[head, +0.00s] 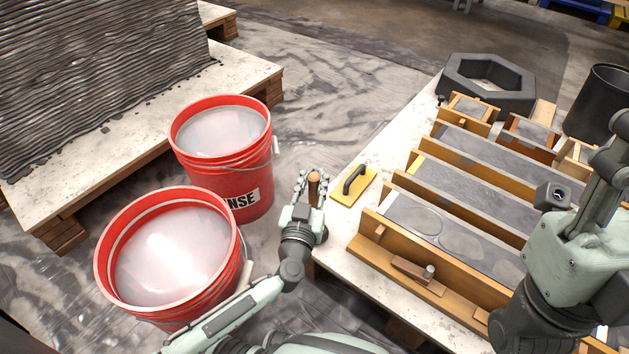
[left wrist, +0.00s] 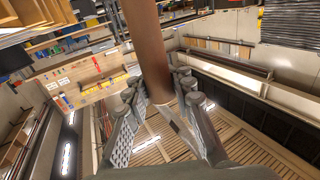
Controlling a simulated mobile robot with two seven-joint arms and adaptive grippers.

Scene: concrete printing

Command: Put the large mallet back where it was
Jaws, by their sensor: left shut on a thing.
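My left gripper (head: 309,186) is shut on a brown wooden handle (head: 315,189), over the gap between the red buckets and the worktable's left edge. In the left wrist view the handle (left wrist: 147,45) runs from the top edge down between the fingers (left wrist: 160,112). It looks like the large mallet's handle; I cannot make out a mallet head in either view.
The worktable (head: 352,216) holds a yellow float (head: 353,186), several filled wooden forms (head: 448,227) and a dark hexagonal ring (head: 487,82). Two red buckets (head: 168,258) (head: 228,150) stand left of the gripper. A layered printed wall (head: 95,65) rests on a pallet at the far left.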

